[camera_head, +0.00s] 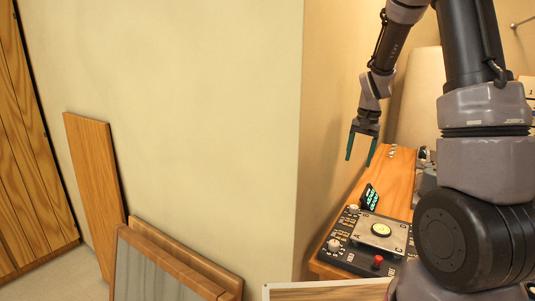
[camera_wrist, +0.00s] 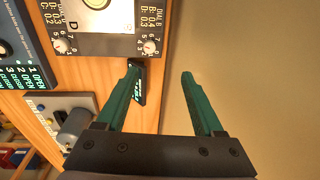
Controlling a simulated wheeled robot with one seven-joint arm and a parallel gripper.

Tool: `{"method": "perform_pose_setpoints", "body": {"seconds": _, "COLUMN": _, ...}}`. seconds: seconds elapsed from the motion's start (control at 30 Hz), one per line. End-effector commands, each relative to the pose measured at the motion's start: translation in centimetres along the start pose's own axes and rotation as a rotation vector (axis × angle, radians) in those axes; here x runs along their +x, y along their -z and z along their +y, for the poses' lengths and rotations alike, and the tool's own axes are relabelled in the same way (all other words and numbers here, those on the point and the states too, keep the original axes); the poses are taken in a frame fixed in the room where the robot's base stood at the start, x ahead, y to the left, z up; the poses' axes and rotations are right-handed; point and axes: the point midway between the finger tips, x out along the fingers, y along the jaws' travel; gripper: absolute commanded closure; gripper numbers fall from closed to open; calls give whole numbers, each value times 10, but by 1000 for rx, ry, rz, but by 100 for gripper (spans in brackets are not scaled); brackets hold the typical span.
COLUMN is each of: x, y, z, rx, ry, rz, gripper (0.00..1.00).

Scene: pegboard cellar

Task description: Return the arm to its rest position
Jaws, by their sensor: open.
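My gripper (camera_head: 361,148) hangs at the upper right in the head view, above the far part of a wooden bench and beside the wall corner. Its two green fingers point down and stand apart, with nothing between them. The fingers also show in the wrist view (camera_wrist: 160,80), open and empty. My arm comes down from the top right, and its near links hide part of the bench.
A wooden bench (camera_head: 391,179) carries a dark control panel (camera_head: 340,258) with a plate, white knobs and a red knob. A small dark display (camera_head: 370,196) with green markings stands behind it. Boards (camera_head: 95,180) lean on the left wall. A pale wall (camera_head: 180,110) fills the middle.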

Motion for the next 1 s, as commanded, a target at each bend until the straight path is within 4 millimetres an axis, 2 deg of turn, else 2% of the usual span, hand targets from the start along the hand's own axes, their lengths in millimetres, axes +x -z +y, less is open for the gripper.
{"method": "perform_pose_setpoints", "body": {"seconds": 0.03, "x": -24, "y": -8, "z": -1, "rx": -9, "ry": 29, "rz": 21, "gripper": 31}}
{"method": "perform_pose_setpoints", "body": {"seconds": 0.2, "x": -84, "y": -37, "z": -1, "rx": -43, "ry": 106, "rz": 74, "gripper": 31}}
{"method": "perform_pose_setpoints", "body": {"seconds": 0.5, "x": -169, "y": -101, "z": 12, "rx": -115, "ry": 221, "rz": 179, "gripper": 31}}
{"method": "perform_pose_setpoints", "body": {"seconds": 0.7, "x": -209, "y": -149, "z": 28, "rx": -168, "ry": 282, "rz": 259, "gripper": 31}}
{"method": "perform_pose_setpoints", "body": {"seconds": 0.8, "x": -223, "y": -173, "z": 37, "rx": -194, "ry": 308, "rz": 301, "gripper": 31}}
{"method": "perform_pose_setpoints", "body": {"seconds": 1.0, "x": -237, "y": -208, "z": 52, "rx": -233, "ry": 340, "rz": 366, "gripper": 31}}
